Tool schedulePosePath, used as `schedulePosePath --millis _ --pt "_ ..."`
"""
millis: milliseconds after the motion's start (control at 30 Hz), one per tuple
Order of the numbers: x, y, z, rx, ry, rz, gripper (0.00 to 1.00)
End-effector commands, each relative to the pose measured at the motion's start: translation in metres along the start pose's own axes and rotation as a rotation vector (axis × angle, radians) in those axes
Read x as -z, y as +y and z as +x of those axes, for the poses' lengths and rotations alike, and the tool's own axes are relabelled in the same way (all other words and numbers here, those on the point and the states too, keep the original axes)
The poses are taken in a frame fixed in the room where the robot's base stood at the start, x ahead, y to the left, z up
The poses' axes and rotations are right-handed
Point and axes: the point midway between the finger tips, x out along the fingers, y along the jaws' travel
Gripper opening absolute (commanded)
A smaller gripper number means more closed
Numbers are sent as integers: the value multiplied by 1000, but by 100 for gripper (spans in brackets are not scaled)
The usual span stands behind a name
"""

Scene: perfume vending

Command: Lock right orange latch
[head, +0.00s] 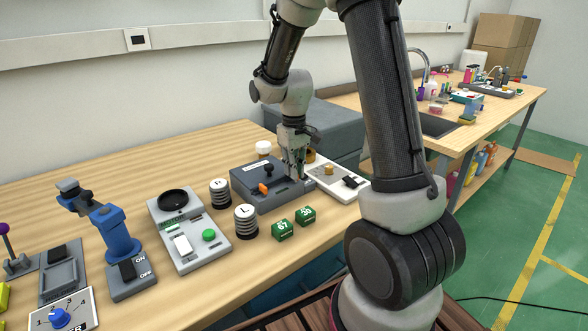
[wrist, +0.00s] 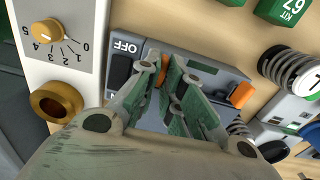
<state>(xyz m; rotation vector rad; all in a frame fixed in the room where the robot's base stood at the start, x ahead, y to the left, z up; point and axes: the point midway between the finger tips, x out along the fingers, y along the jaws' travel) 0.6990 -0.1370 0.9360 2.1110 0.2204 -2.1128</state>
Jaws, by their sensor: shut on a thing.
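The dark grey latch box (head: 262,205) stands on the wooden table. Its left orange latch (head: 263,189) is clear of my gripper and shows in the wrist view (wrist: 241,94) as an orange block. The right orange latch (wrist: 164,74) shows as a narrow strip between my fingers in the wrist view; the fingers hide most of it. My gripper (head: 297,172) points down at the right end of the box. In the wrist view my gripper (wrist: 164,64) is shut on the right latch. In the head view that latch is hidden behind the fingers.
A white panel with a dial (head: 336,180) stands close on the right. Two green cubes (head: 283,231) and black-and-white spring buttons (head: 245,222) stand in front and left. A white-topped button device (head: 190,232) is further left.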

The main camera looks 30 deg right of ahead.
Motion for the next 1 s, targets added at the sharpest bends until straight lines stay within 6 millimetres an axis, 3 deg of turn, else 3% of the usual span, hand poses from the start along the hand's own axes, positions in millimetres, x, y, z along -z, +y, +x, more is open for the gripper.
schedulePosePath --millis 33,67,100,467,567,1000 --pt "1 0 -1 -2 4 -2 0" --pt "1 0 -1 -2 4 -2 14" --pt "1 0 -1 -2 4 -2 18" --pt "1 0 -5 -1 3 0 18" --pt "1 0 -17 -1 6 0 18" --pt "1 0 -106 -1 4 -1 18"
